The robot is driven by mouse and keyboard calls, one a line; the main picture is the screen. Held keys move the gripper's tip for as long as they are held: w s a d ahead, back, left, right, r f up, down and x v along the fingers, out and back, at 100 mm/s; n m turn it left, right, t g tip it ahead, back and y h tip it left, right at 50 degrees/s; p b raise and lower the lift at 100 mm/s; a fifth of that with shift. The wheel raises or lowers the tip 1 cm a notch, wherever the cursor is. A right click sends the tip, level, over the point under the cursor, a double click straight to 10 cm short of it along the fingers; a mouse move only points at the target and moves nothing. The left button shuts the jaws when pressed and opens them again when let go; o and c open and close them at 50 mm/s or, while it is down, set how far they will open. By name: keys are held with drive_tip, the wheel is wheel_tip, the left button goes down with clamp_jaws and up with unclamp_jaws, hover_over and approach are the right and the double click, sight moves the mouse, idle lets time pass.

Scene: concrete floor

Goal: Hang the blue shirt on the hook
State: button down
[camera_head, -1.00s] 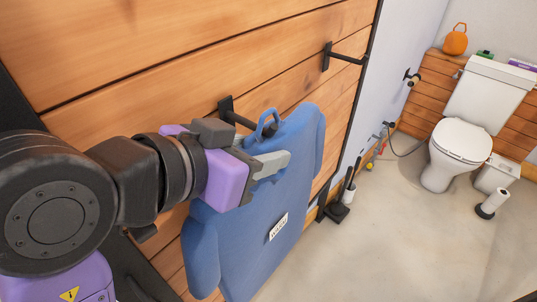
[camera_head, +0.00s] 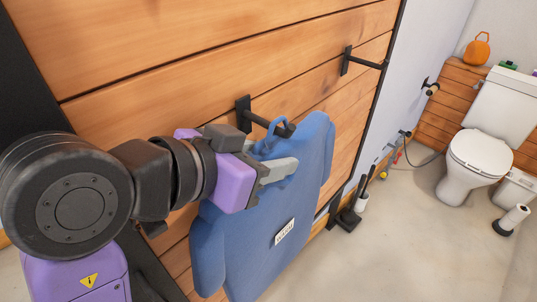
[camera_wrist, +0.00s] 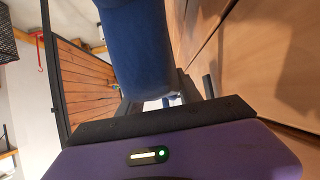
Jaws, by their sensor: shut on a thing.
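The blue shirt (camera_head: 275,235) hangs upright in front of the wooden wall, with a white label on its front and a loop (camera_head: 277,127) at its top. My gripper (camera_head: 275,170) is shut on the shirt near its upper edge, below the loop. A black hook (camera_head: 265,120) sticks out from the wall right at the loop. I cannot tell whether the hook passes through the loop or only lies behind it. In the wrist view the shirt (camera_wrist: 145,50) fills the upper middle, and the fingertips are hidden.
A second black hook (camera_head: 362,62) is on the wall farther right, with nothing on it. A black brush holder (camera_head: 348,218) stands on the floor by the wall. A toilet (camera_head: 478,155) stands at the right. The floor between is clear.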

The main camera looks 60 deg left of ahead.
drive_tip(key=c, duration=0.7)
unclamp_jaws()
drive_tip(key=shift+b+v, duration=0.35)
drive_tip(key=shift+v, duration=3.6)
